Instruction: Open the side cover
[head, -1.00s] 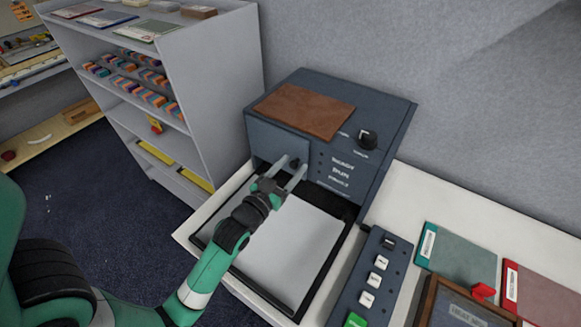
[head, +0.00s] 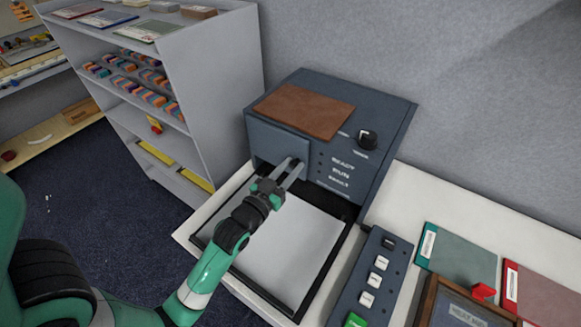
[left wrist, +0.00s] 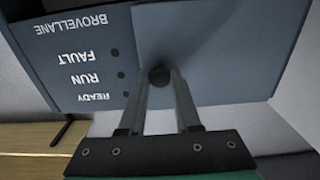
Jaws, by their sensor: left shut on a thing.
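The side cover (head: 275,143) is a plain grey-blue panel on the left of the front of a dark machine (head: 375,110). It looks shut, close against the machine's front. In the left wrist view the cover (left wrist: 220,50) fills the upper right, with a dark round knob (left wrist: 158,76) near its edge. My left gripper (head: 296,162) is shut on this knob, one finger on each side; the fingers hide much of the knob in the head view. My right gripper is not in view.
A black-rimmed tray with a pale surface (head: 285,245) lies below my left gripper. A button panel (head: 370,280) and a green-grey folder (head: 458,255) are to the right. A brown pad (head: 305,107) lies on the machine. A grey shelf (head: 215,100) stands at the left.

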